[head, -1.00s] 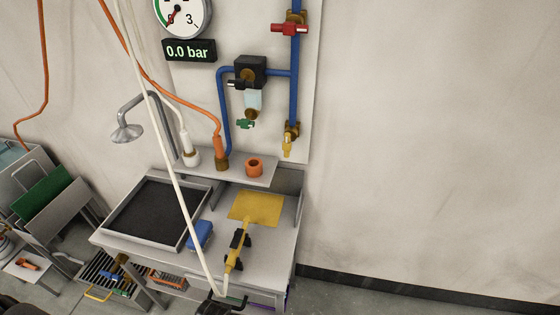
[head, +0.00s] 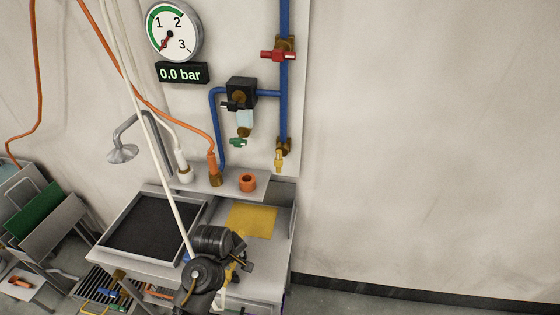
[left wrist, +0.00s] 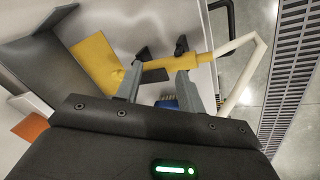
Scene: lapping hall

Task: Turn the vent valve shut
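Several valve handles sit on the wall panel, and I cannot tell from the pictures which is the vent valve. A red handle (head: 278,55) lies crosswise on the blue pipe. A yellow handle (head: 279,159) points down at the pipe's lower end. A small green handle (head: 238,142) sits below the clear bowl of the black unit (head: 241,92). My left gripper (head: 243,259) is over the bench, below and apart from these handles. In the left wrist view its two fingers (left wrist: 157,72) are open, near a yellow lance (left wrist: 196,62). My right gripper is not in view.
The gauge (head: 173,31) has its needle at 0; its display (head: 182,73) reads 0.0 bar. A white hose (head: 165,175) crosses in front of the bench. A black-matted tray (head: 151,225), yellow sheet (head: 251,221) and orange ring (head: 248,181) occupy the bench. Right of the panel is bare wall.

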